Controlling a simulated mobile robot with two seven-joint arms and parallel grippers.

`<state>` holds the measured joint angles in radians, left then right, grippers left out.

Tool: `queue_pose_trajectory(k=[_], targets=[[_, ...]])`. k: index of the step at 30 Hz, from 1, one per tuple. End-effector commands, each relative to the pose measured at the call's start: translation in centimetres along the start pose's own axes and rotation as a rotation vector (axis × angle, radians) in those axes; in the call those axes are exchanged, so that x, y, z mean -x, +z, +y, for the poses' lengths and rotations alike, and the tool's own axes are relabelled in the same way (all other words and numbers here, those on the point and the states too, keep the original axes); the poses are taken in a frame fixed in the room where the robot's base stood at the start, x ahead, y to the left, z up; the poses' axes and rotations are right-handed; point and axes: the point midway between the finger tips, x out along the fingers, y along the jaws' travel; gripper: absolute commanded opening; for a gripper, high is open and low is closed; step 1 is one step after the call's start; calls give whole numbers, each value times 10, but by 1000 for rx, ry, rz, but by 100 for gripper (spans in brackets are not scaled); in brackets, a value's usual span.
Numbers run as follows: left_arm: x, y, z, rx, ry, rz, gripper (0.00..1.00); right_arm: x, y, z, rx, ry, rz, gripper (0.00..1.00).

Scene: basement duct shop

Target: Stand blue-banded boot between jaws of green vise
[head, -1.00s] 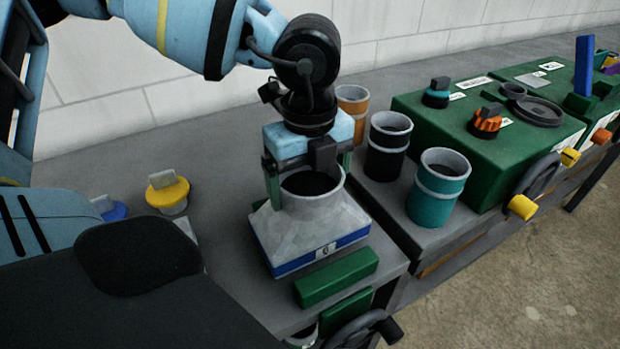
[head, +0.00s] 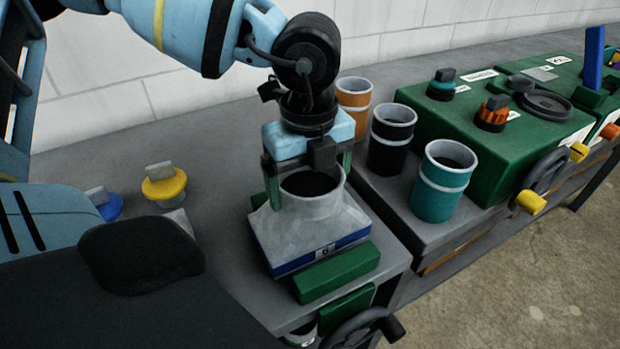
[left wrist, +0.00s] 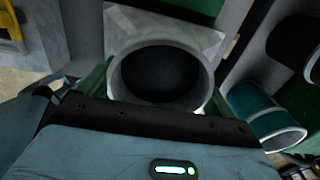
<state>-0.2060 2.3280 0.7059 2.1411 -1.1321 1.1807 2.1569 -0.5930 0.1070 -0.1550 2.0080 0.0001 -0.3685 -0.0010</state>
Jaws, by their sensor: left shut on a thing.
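The blue-banded boot (head: 314,228) is a grey sheet-metal piece with a round open collar and a blue band around its square base. My left gripper (head: 308,172) points down and is shut on the collar wall. The left wrist view shows the collar (left wrist: 160,75) between its fingers. The boot looks upright at the green vise, with the front jaw (head: 337,272) just in front of its band and a bit of green (head: 258,200) showing behind. Its underside is hidden, so I cannot tell whether it rests on the vise. My right gripper is not in view.
Orange (head: 354,98), black (head: 391,140) and teal (head: 442,180) banded cups stand to the right. Beyond them is a green machine (head: 470,150) with knobs. Yellow (head: 164,187) and blue (head: 104,205) capped pieces lie left. The vise handle (head: 362,330) is at the front edge.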

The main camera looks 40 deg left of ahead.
Motion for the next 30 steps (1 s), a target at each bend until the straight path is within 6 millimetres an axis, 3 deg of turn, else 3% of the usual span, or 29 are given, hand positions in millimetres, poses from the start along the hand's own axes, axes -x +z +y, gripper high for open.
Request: queue_pose_trajectory(k=[13,14,16,29,30], targets=[[-3,0,0,0,-2,0,41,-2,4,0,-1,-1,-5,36],[-3,0,0,0,-2,0,91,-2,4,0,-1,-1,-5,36],[-3,0,0,0,-2,0,100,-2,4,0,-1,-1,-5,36],[-4,0,0,0,0,0,100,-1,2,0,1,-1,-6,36],[4,0,-1,1,-5,-2,100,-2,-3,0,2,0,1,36]])
